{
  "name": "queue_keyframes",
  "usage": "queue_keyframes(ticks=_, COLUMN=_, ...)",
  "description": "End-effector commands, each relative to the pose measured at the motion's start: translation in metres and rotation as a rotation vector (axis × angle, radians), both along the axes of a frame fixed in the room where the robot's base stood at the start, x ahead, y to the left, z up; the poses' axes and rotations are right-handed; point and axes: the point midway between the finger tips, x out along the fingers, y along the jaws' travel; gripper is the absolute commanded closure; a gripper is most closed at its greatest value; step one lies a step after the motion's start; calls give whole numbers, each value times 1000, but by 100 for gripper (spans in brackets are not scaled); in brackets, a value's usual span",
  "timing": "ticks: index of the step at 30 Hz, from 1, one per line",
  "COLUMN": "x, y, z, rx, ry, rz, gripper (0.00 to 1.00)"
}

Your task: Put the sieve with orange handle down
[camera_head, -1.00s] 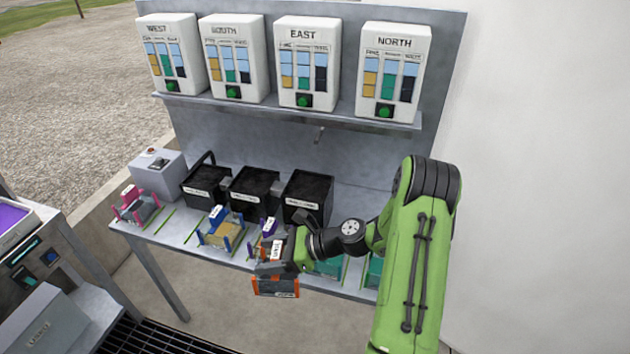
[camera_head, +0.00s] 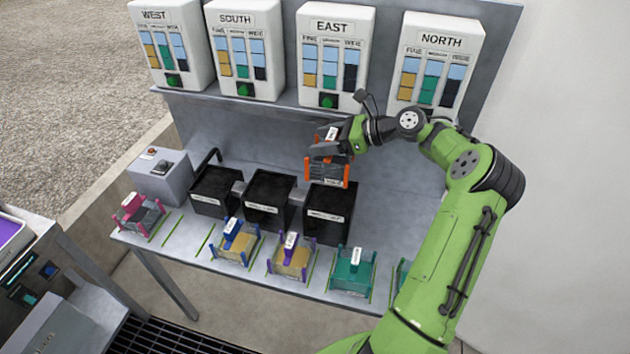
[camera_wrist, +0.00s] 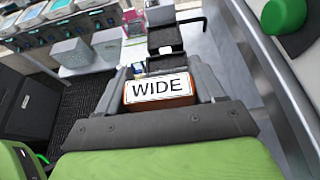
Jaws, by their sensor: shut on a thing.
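The sieve with orange handle (camera_head: 327,172) is held in the air in the head view, above the rightmost black bin (camera_head: 330,218). It has orange corner posts and a dark mesh. My gripper (camera_head: 328,145) is shut on its handle from above. In the wrist view the handle top (camera_wrist: 158,88) sits between the fingers of my gripper (camera_wrist: 160,95) and bears a label reading WIDE. Most of the sieve below the handle is hidden in the wrist view.
Two more black bins (camera_head: 268,200) stand left of it. Sieves with pink (camera_head: 140,214), blue (camera_head: 236,242), purple (camera_head: 290,255) and green (camera_head: 352,270) handles line the table front. Dispensers on a shelf (camera_head: 300,103) rise behind the gripper. A grey box (camera_head: 160,177) stands at left.

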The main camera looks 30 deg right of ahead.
Motion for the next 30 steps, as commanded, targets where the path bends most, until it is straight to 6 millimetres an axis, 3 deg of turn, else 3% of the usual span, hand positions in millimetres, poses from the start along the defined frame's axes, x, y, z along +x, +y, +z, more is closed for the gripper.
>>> queue_keyframes(ticks=2, x=-1, y=-3, z=-1, rx=0, ry=0, rz=-7, gripper=86)
queue_keyframes(ticks=9, x=-2, y=-2, z=-54, rx=2, ry=1, rz=-5, gripper=86)
queue_keyframes(ticks=18, x=-2, y=-2, z=-99, rx=1, ry=1, rz=-5, gripper=86)
queue_keyframes(ticks=27, x=-2, y=-2, z=-100, rx=1, ry=-1, rz=-5, gripper=86)
queue_keyframes(ticks=28, x=-2, y=-3, z=-101, rx=0, ry=0, rz=-5, gripper=31)
queue_keyframes(ticks=30, x=-2, y=-3, z=-101, rx=0, ry=0, rz=-5, gripper=20)
